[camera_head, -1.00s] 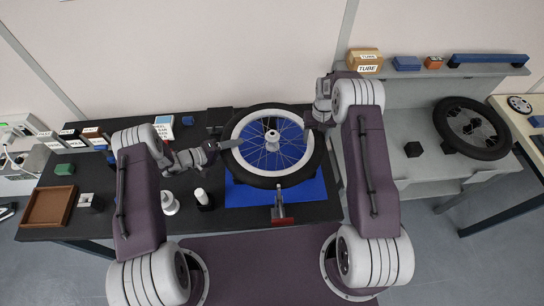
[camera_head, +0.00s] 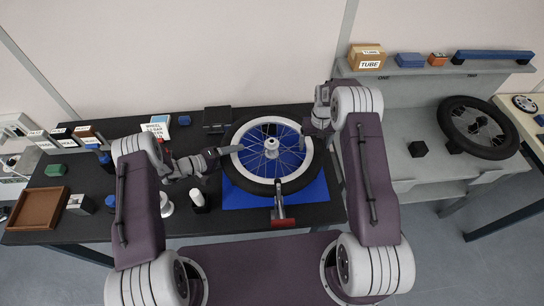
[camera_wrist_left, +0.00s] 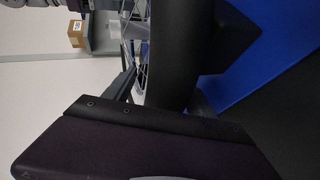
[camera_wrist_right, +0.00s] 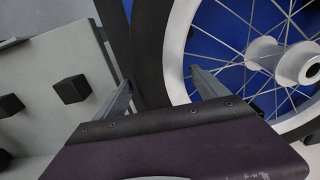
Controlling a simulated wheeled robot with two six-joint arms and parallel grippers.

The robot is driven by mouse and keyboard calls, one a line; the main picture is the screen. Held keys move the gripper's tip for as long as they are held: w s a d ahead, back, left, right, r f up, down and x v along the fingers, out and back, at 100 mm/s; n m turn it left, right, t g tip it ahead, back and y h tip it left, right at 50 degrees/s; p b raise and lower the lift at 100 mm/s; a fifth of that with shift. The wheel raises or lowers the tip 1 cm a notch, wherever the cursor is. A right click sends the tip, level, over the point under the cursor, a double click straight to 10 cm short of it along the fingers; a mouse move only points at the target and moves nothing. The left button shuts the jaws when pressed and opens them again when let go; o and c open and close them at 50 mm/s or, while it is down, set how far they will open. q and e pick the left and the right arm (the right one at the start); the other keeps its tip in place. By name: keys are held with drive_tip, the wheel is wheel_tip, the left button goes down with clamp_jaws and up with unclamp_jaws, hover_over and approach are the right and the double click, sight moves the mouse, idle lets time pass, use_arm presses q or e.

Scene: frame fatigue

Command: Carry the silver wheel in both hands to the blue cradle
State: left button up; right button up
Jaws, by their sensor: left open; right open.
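The silver wheel (camera_head: 305,172), with a black tyre, pale rim and thin spokes, lies over a blue mat (camera_head: 232,197) on the black table. My left gripper (camera_head: 236,150) is open at the wheel's left side. In the left wrist view the black tyre (camera_wrist_left: 172,50) lies close to its fingers, which are partly hidden. My right gripper (camera_wrist_right: 165,90) is open at the wheel's upper right. Its fingers show on either side of the tyre and rim edge in the right wrist view. I cannot tell which blue thing is the cradle.
A grey bench (camera_head: 400,178) on the right holds a black wheel (camera_head: 478,127) and a black block (camera_head: 418,149). A blue bar (camera_head: 495,56) and boxes lie on its shelf. A red-handled tool (camera_head: 282,215) lies at the wheel's front. A brown tray (camera_head: 38,208) is at left.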

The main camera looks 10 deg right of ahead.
use_arm(q)
drive_tip(key=v, duration=1.2)
use_arm(e)
wheel_tip(320, 180, up, 12)
